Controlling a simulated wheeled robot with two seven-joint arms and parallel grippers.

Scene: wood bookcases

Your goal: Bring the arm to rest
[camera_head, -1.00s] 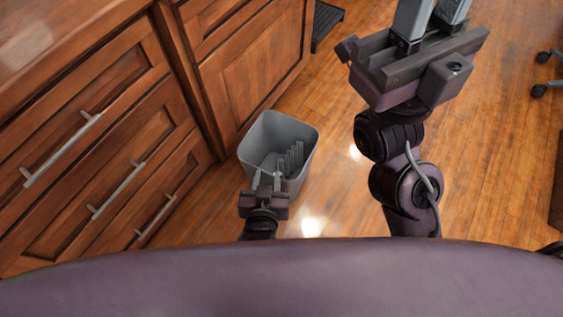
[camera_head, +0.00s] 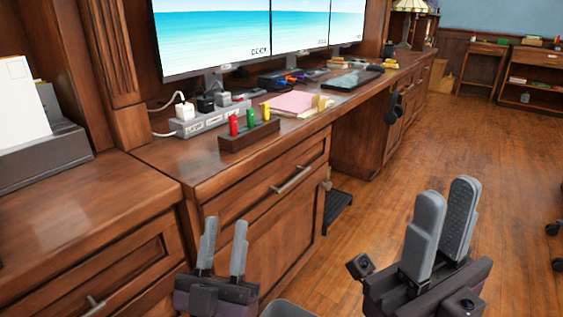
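My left gripper (camera_head: 224,247) is at the bottom, left of centre, in front of the wood cabinet (camera_head: 262,257). Its two grey fingers point up and stand apart with nothing between them. My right gripper (camera_head: 447,222) is larger in view at the lower right, over the wood floor. Its fingers also point up, with a gap between them and nothing held. Both arms below the grippers are out of view.
The desk top bears a holder (camera_head: 249,135) with coloured items, a power strip (camera_head: 211,118) and monitors (camera_head: 213,38). A grey bin's rim (camera_head: 287,310) shows at the bottom edge. Open floor (camera_head: 460,135) lies to the right.

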